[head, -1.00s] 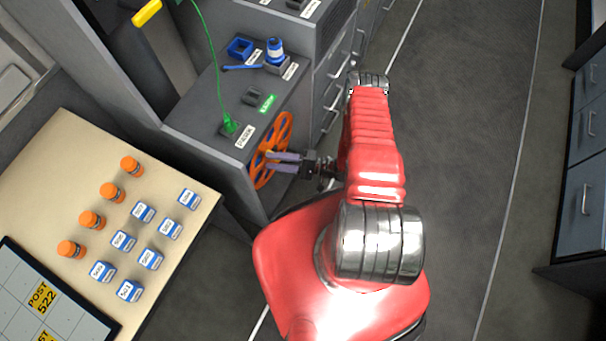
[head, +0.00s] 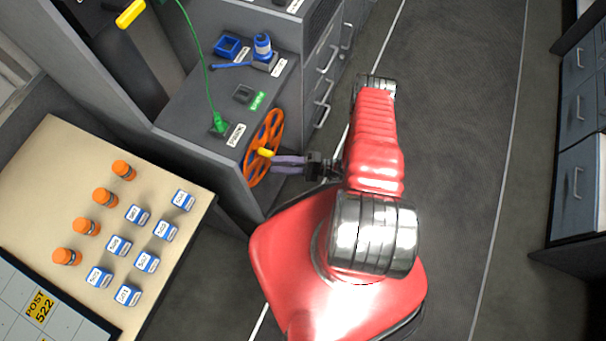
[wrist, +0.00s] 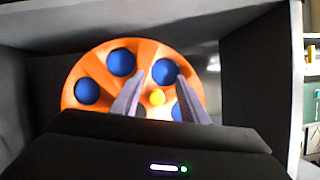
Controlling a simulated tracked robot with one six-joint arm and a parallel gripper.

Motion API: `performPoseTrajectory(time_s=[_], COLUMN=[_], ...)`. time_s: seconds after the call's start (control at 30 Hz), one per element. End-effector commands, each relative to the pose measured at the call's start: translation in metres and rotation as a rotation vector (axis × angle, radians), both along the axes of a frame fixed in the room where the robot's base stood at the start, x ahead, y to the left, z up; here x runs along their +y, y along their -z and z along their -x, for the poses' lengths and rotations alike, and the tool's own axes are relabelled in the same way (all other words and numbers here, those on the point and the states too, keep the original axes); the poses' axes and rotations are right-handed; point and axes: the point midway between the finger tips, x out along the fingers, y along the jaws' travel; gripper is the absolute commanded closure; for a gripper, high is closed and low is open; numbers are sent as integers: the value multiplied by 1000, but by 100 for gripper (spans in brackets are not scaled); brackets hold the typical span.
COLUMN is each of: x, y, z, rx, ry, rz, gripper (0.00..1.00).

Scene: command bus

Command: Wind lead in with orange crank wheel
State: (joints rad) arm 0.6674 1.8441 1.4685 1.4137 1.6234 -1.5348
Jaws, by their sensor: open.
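The orange crank wheel (head: 251,172) stands upright on the side of the grey cabinet, with a yellow knob (head: 265,153) sticking out from it. My gripper (head: 274,161) is open beside the wheel, its fingertips just short of the knob in the head view. The fingers hide part of the wheel there. The green lead (head: 205,75) runs from a green plug (head: 219,125) on the cabinet top up out of view.
A blue tray (head: 228,47) and a blue-and-white device (head: 263,47) sit on the cabinet top (head: 195,100). A table (head: 60,150) with orange-capped bottles and several blue boxes is at left. A yellow handle (head: 130,13) is at upper left. Open floor (head: 450,150) lies to the right.

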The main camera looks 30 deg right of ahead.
Motion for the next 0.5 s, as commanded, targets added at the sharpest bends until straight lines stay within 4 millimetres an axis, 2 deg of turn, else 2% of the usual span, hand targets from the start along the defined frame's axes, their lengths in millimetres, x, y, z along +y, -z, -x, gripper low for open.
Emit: performPoseTrajectory(time_s=[0.5], x=[-16], y=[10], z=[18], rx=[0], ry=[1], rz=[0], gripper=[60])
